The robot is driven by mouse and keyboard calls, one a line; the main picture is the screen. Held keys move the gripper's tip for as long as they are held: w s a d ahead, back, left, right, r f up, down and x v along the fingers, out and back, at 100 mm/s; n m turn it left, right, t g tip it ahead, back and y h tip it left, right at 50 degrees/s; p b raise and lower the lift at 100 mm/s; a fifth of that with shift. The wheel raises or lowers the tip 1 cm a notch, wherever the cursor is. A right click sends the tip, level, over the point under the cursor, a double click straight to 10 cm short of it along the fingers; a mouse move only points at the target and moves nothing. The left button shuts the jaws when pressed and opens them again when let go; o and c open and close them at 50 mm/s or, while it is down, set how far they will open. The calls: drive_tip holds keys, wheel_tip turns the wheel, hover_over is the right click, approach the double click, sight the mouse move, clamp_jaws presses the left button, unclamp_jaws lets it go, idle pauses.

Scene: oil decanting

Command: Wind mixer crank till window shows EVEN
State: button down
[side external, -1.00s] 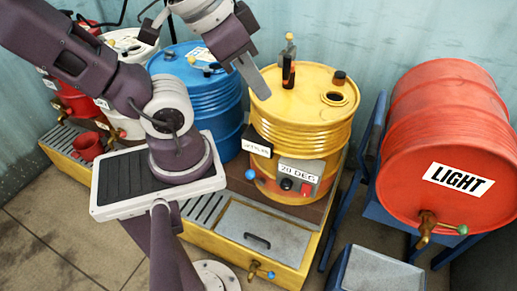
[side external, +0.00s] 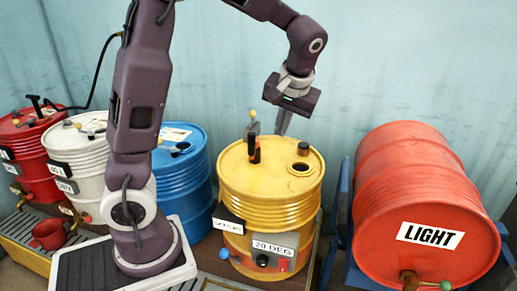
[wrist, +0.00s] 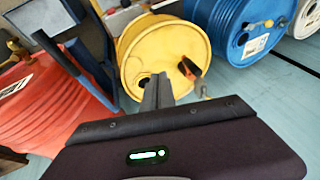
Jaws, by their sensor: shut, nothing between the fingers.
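The yellow drum (side external: 270,205) stands in the middle, with a 29 DEG plate (side external: 272,247) on its front. A small upright black-and-orange handle (side external: 254,152), apparently the mixer crank, is on its lid; the wrist view shows it too (wrist: 190,69). A small black-framed window (side external: 228,220) is at the drum's left front; its lettering is too blurred to read. My gripper (side external: 281,133) is shut and empty, pointing down above the back of the lid, right of the handle and apart from it. In the wrist view, my fingers (wrist: 157,91) overlap the lid's near edge.
A bung hole (side external: 301,168) and black cap (side external: 303,148) are at the lid's right. A red LIGHT drum (side external: 425,200) lies at right; a blue drum (side external: 190,175) stands at left. The wall is close behind.

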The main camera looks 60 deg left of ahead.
sight(253, 140)
drive_tip(key=w+a+f+n+g+y, duration=0.1)
drive_tip(key=w+a+f+n+y, duration=0.15)
drive_tip(key=w+a+f, duration=0.2)
drive_tip(key=s+a+f, duration=0.2)
drive_tip(key=a+f, duration=0.5)
drive_tip(key=a, duration=0.2)
drive_tip(key=shift+s+f+m, duration=0.15)
drive_tip(key=shift+s+m, duration=0.1)
drive_tip(key=shift+m, duration=0.2)
drive_tip(key=shift+s+a, duration=0.1)
